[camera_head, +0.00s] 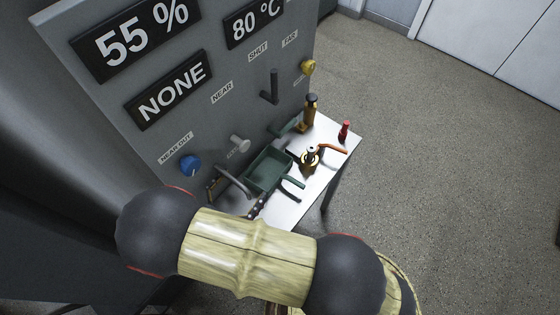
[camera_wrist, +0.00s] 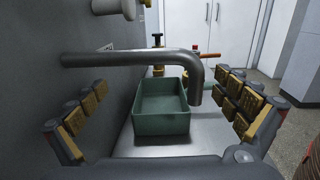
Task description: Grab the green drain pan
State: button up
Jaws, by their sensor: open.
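The green drain pan (camera_head: 265,168) is an open rectangular tray on the light table against the grey machine panel. In the wrist view the pan (camera_wrist: 160,123) stands upright ahead, its inside looking empty. My gripper (camera_wrist: 160,82) is open, with a jointed, padded finger on each side of the picture. The pan lies ahead between the two fingers, apart from both. A grey metal spout (camera_wrist: 140,59) crosses above the pan and bends down at its right end. In the head view my arm hides the near part of the table and most of the gripper.
The panel has a blue knob (camera_head: 190,162), a white knob (camera_head: 239,143), a dark lever (camera_head: 271,88) and a yellow knob (camera_head: 308,67). Open floor lies right.

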aim_at(262, 182)
jog(key=f, duration=0.2)
jog(key=f+b, duration=0.1)
jog(key=f, duration=0.2)
jog(key=f+b, duration=0.1)
jog(key=f, duration=0.1)
jog(key=shift+w+d+f, duration=0.1)
jog(key=shift+w+f, duration=0.2)
jog(key=shift+f, duration=0.05)
jog(key=shift+w+d+f, duration=0.1)
jog(key=shift+w+f, duration=0.05)
jog(key=shift+f, duration=0.05)
jog(key=shift+b+x, duration=0.7)
jog(key=shift+x, duration=2.85)
jog(key=shift+r, duration=0.2)
jog(key=shift+c, duration=1.3)
jog(key=c, duration=1.1)
jog(key=shift+c, duration=0.3)
